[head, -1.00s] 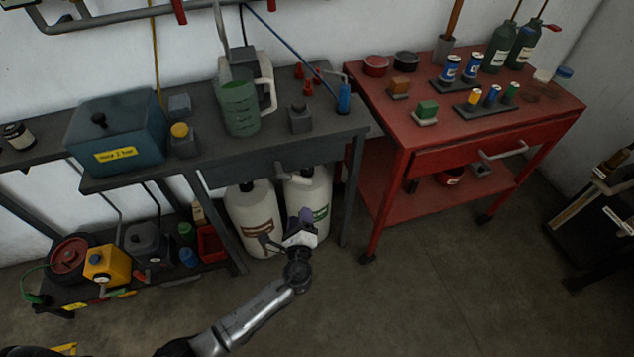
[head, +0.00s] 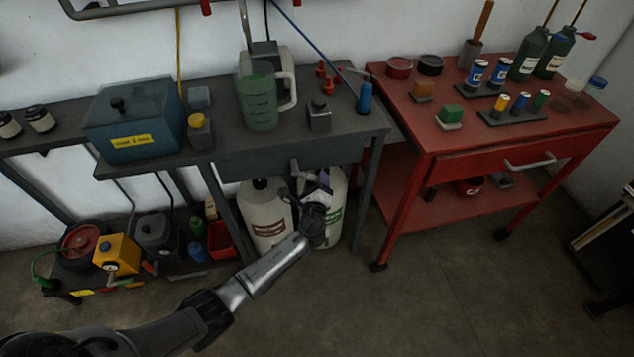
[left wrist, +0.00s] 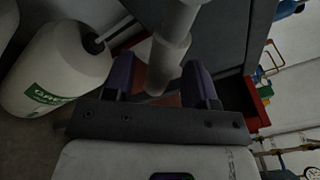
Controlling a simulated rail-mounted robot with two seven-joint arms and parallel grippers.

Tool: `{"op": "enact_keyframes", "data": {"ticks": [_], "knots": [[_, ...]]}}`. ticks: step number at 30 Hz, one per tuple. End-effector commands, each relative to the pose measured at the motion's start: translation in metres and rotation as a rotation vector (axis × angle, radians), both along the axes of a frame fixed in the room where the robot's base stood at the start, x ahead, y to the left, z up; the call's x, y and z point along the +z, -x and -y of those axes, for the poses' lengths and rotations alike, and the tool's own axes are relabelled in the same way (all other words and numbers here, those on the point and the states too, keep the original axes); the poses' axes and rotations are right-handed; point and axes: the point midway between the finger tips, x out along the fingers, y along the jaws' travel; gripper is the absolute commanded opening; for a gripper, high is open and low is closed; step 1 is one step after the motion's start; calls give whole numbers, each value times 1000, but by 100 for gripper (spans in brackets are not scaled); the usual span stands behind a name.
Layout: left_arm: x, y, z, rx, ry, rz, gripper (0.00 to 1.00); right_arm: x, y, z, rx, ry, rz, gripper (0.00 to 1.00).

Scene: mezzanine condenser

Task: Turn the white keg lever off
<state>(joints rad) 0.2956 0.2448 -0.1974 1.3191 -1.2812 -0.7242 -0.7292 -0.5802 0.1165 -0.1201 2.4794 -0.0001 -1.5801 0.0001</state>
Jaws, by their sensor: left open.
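Two white kegs stand under the grey bench, one with a brown label (head: 268,228) and one with a green label (head: 334,228). The green-labelled keg also shows in the left wrist view (left wrist: 45,72). A pale lever-like bar (head: 297,168) sits above the kegs, under the bench drawer. My left gripper (head: 317,180) is in front of the green-labelled keg, close to this bar, and hides part of both. In the left wrist view, a pale bar (left wrist: 170,55) lies between the open purple fingers (left wrist: 160,75); contact cannot be told. My right gripper is not in view.
The grey bench (head: 350,122) overhangs the kegs, with its leg (head: 367,195) to their right. A red cart (head: 450,205) stands further right. A low shelf with a yellow box (head: 117,253) is at the left. The front floor (head: 430,310) is clear.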

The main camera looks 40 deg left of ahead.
Motion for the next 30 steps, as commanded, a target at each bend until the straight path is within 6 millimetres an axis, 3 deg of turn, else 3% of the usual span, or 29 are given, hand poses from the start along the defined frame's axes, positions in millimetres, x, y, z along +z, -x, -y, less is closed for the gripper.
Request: {"op": "enact_keyframes", "data": {"ticks": [15,30], "knots": [[0,-8,-6,0,1,1,51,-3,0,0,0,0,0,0],[0,-8,-6,-1,1,0,3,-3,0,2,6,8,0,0]]}}
